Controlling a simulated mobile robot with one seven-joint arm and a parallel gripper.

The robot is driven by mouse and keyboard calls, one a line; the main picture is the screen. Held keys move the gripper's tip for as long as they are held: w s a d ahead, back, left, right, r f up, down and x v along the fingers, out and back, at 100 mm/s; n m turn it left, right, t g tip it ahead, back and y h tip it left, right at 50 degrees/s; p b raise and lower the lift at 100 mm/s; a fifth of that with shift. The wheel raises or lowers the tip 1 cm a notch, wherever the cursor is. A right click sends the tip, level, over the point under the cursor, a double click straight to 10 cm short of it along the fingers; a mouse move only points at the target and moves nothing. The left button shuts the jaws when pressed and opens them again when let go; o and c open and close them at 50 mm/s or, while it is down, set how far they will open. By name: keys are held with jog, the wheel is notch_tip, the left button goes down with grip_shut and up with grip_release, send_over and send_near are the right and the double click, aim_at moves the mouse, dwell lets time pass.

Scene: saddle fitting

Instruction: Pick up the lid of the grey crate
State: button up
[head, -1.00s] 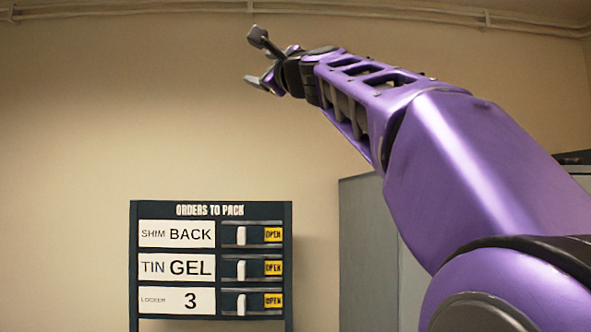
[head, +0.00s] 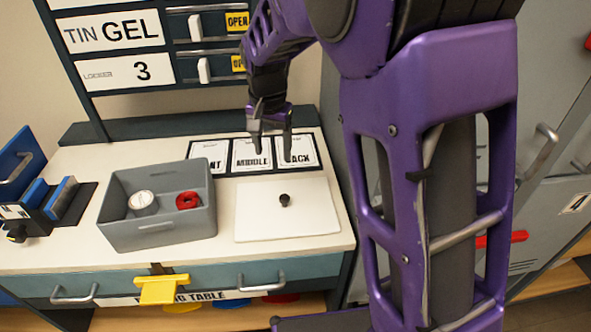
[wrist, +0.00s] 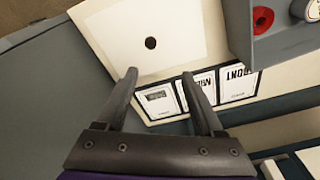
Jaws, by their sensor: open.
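The lid (head: 262,222) is a flat, pale square plate with a small black knob (head: 285,200). It lies flat on the table, right of the open grey crate (head: 150,235). My gripper (head: 271,150) is open and empty, pointing down above the row of cards behind the lid. In the wrist view, the lid (wrist: 185,35) and its knob (wrist: 151,43) are ahead of my open fingers (wrist: 159,76), apart from them. The crate also shows at the upper right there (wrist: 280,45).
The crate holds a white tin (head: 142,202) and a red ring-shaped item (head: 188,201). Labelled cards (head: 252,155) lie behind the lid. A blue rack (head: 50,200) stands at left. The orders board (head: 140,40) rises behind the table (head: 85,165). Grey lockers (head: 545,60) stand at right.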

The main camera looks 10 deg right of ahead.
jog(key=b, duration=0.1)
send_over(284, 197)
jog(key=s, duration=0.1)
jog(key=shift+g, duration=0.3)
jog(key=f, duration=1.2)
jog(key=shift+s+a, duration=0.15)
jog(key=shift+a, duration=0.2)
jog(key=shift+w+d+f, duration=0.15)
jog(key=shift+w+f, duration=0.05)
jog(key=shift+f, duration=0.85)
jog(key=shift+w+d+f, duration=0.1)
jog(key=shift+w+f, duration=0.1)
jog(key=shift+f, duration=0.85)
jog(key=shift+w+d+f, duration=0.15)
jog(key=shift+w+f, duration=0.05)
jog(key=shift+f, duration=0.85)
grip_shut()
